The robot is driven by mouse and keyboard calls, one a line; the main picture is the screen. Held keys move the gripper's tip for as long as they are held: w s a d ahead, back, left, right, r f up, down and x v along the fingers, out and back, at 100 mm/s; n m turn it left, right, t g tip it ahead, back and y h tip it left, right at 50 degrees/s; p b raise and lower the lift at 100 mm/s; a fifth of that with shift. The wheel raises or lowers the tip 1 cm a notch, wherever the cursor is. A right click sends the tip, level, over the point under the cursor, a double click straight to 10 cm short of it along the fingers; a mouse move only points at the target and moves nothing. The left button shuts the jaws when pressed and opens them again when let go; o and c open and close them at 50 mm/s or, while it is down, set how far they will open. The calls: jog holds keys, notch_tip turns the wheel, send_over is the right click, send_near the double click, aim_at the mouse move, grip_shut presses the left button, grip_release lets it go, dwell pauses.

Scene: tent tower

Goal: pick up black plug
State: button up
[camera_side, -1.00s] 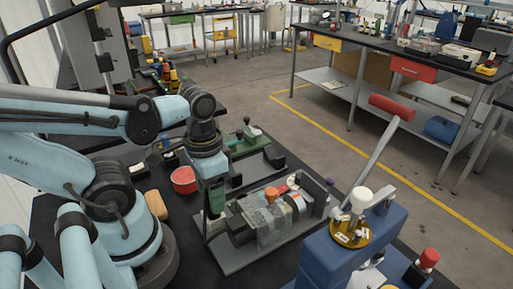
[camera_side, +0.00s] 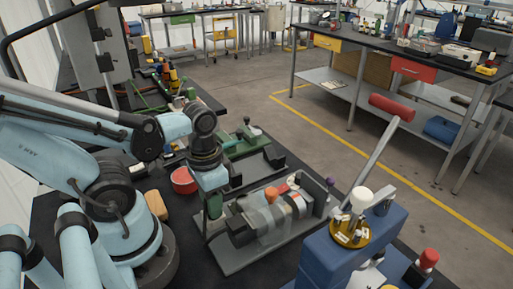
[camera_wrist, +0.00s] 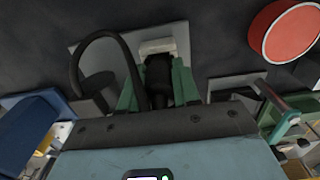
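The black plug (camera_wrist: 158,75) shows in the wrist view, between the two green fingers of my gripper (camera_wrist: 157,88). It sits against a white block (camera_wrist: 157,47) on a light grey plate. Its black cable loops out to the left of the fingers. The right finger looks close against the plug. The cable crosses near the left finger, so I cannot tell whether both fingers touch it. In the side view my gripper (camera_side: 213,207) points down at the left end of the grey fixture plate (camera_side: 238,262), and the plug is hidden there.
A red round bowl (camera_side: 184,181) stands left of my gripper and shows at the wrist view's upper right (camera_wrist: 290,32). A clamped assembly (camera_side: 270,212) lies right of my gripper. A green fixture (camera_side: 240,145) is behind it. A blue machine (camera_side: 345,245) stands front right.

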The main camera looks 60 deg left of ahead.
jog(key=shift+c, duration=1.4)
jog(key=shift+r, duration=0.15)
jog(key=shift+r, duration=4.7)
jog(key=shift+w+r, duration=0.2)
jog(key=shift+w, duration=0.25)
jog(key=w, duration=0.6)
jog(key=shift+w+f, duration=0.35)
jog(key=shift+f, duration=0.1)
